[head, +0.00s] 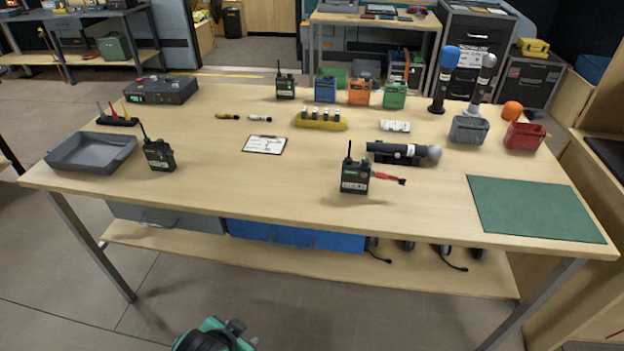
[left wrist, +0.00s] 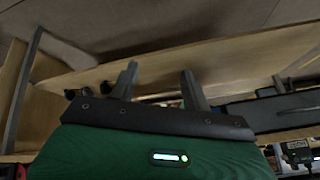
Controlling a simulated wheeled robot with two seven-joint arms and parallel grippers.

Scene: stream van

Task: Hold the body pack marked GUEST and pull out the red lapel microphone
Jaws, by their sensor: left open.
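Three black body packs with antennas stand on the wooden table in the head view. One is at the front middle (head: 355,177), with a pale label too small to read and a red lapel microphone (head: 388,178) sticking out to its right. The others are at the left (head: 160,155) and back (head: 285,87); I cannot read which is marked GUEST. My left gripper (head: 213,338) is low at the bottom edge, in front of the table and well apart from the packs. In the left wrist view its two fingers (left wrist: 158,72) are spread and empty. My right gripper is not in view.
The table (head: 260,185) also bears a grey tray (head: 92,152), a handheld microphone (head: 405,152) close behind the front pack, a clipboard (head: 264,144) and a green mat (head: 533,208). A blue drawer (head: 295,235) and lower shelf (head: 330,268) are underneath. The tabletop around the front pack's left is clear.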

